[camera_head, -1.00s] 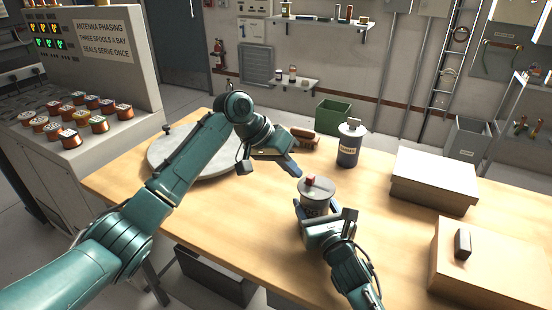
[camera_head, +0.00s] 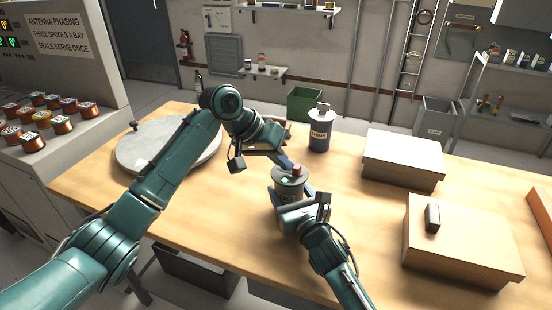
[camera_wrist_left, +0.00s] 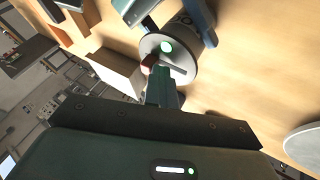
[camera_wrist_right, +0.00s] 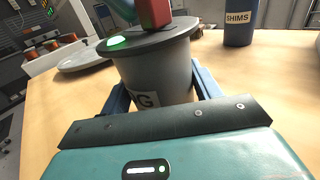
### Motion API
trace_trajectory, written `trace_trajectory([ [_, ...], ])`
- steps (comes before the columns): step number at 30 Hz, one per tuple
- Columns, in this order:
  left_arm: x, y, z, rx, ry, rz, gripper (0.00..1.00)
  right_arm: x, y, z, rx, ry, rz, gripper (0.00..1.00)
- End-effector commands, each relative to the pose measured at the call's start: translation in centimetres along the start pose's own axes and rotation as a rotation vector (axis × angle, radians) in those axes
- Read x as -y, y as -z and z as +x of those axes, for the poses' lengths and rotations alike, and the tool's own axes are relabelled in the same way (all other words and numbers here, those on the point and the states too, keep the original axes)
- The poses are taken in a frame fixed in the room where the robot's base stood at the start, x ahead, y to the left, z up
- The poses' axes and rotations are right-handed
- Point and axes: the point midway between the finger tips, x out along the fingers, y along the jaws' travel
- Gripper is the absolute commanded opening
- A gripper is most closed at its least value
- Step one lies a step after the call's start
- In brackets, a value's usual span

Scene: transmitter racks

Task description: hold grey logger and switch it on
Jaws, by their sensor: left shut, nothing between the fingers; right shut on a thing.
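The grey logger (camera_head: 289,190) is a grey drum with a wider round lid, standing upright on the table. A red switch (camera_wrist_right: 154,12) and a lit green lamp (camera_wrist_right: 117,41) are on its lid; the lamp also glows in the left wrist view (camera_wrist_left: 167,46). My right gripper (camera_head: 290,194) is shut around the drum's side, with a blue finger on each side in the right wrist view. My left gripper (camera_head: 288,164) is shut and empty, its tips at the lid beside the red switch. I cannot tell whether they touch it. Part of the drum's label is hidden.
A dark blue SHIMS canister (camera_head: 320,133) stands behind the logger. A round grey plate (camera_head: 135,156) is at the left. Two boxes (camera_head: 403,158) (camera_head: 462,238) take up the right side; a small dark object (camera_head: 432,217) is on the nearer one. The front middle is free.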

Motion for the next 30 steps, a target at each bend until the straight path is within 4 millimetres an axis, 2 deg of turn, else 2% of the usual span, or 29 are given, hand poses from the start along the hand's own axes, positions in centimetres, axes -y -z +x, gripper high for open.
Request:
trace_trajectory([
  [7,0.2,-0.1,-0.1,0.005,-0.006,0.002,0.0,-0.2,0.0,0.0,-0.001,-0.003,-0.001,0.3],
  [13,3.4,0.0,-1.8,0.001,0.001,-0.003,0.0,-0.2,0.0,0.0,-0.001,-0.003,0.0,0.3],
  [14,3.9,0.0,-2.2,0.0,0.0,-0.002,0.0,-0.2,0.0,0.0,-0.001,-0.003,0.0,0.3],
  [21,3.6,0.1,-8.0,-0.003,0.001,0.003,0.0,-0.1,0.1,0.0,-0.001,-0.002,0.0,0.3],
  [25,3.6,0.0,-10.2,-0.001,0.001,0.001,0.0,-0.1,0.1,0.0,-0.001,-0.002,0.0,0.3],
  [30,3.5,0.0,-11.7,0.0,0.0,0.001,0.0,-0.1,0.1,0.0,-0.001,-0.001,0.0,0.3],
])
